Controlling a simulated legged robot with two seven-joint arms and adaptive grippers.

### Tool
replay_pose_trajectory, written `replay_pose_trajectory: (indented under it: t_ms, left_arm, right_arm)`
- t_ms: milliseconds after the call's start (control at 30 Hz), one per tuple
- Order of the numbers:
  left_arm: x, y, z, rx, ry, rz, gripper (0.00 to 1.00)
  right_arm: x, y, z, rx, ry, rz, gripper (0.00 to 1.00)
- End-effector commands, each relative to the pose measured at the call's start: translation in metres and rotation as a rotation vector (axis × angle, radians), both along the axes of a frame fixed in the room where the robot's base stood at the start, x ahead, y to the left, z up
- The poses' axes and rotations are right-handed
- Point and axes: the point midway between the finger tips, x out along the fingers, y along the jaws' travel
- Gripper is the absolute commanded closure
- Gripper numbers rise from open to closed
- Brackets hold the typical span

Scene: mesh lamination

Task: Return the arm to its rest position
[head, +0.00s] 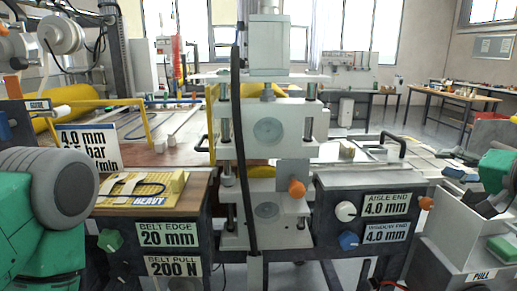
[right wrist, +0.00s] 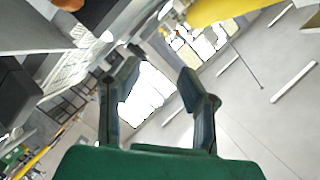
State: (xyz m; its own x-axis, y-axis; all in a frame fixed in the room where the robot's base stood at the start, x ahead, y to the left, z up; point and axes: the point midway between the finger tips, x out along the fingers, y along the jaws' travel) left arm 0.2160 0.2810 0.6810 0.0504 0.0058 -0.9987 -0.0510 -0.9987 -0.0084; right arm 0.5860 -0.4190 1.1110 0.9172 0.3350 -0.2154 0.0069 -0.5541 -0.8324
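My right arm's green wrist comes in at the right edge of the head view, and its dark gripper (head: 490,204) hangs at the right, beside the control box. In the right wrist view the gripper (right wrist: 160,82) has its two dark fingers spread apart, with nothing between them but floor and bright windows behind. My left arm (head: 45,215), green with a grey joint cover, fills the lower left of the head view. Its gripper is out of the picture.
The tall press (head: 267,130) stands in the centre. A grey cabinet marked PULL (head: 450,262) stands close below my right gripper. Open floor lies behind, at right.

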Motion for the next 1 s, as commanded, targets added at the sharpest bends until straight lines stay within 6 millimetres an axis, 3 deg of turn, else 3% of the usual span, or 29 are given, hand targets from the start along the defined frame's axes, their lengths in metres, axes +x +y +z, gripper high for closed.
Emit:
replay_pose_trajectory:
  t_ms: [367, 567, 667, 767, 867, 1000]
  left_arm:
    - [0.001, 0.000, 0.000, 0.000, -0.002, 0.000, 0.60]
    - [0.000, 0.000, 0.000, 0.000, 0.000, 0.000, 0.60]
    - [0.000, 0.000, 0.000, 0.000, 0.000, 0.000, 0.60]
    - [0.000, 0.000, 0.000, 0.000, 0.000, 0.000, 0.60]
    - [0.000, 0.000, 0.000, 0.000, 0.000, 0.000, 0.60]
    - [0.000, 0.000, 0.000, 0.000, -0.001, 0.000, 0.60]
  right_arm:
    - [-0.011, 0.039, -0.075, -0.130, 0.162, 0.039, 0.66]
    - [-0.032, 0.067, -0.138, -0.233, 0.292, 0.080, 0.66]
    - [-0.051, 0.084, -0.181, -0.305, 0.379, 0.113, 0.66]
    - [-0.085, 0.102, -0.237, -0.399, 0.494, 0.161, 0.66]
    - [-0.134, 0.118, -0.296, -0.508, 0.620, 0.227, 0.66]
    - [-0.216, 0.132, -0.363, -0.660, 0.781, 0.336, 0.66]
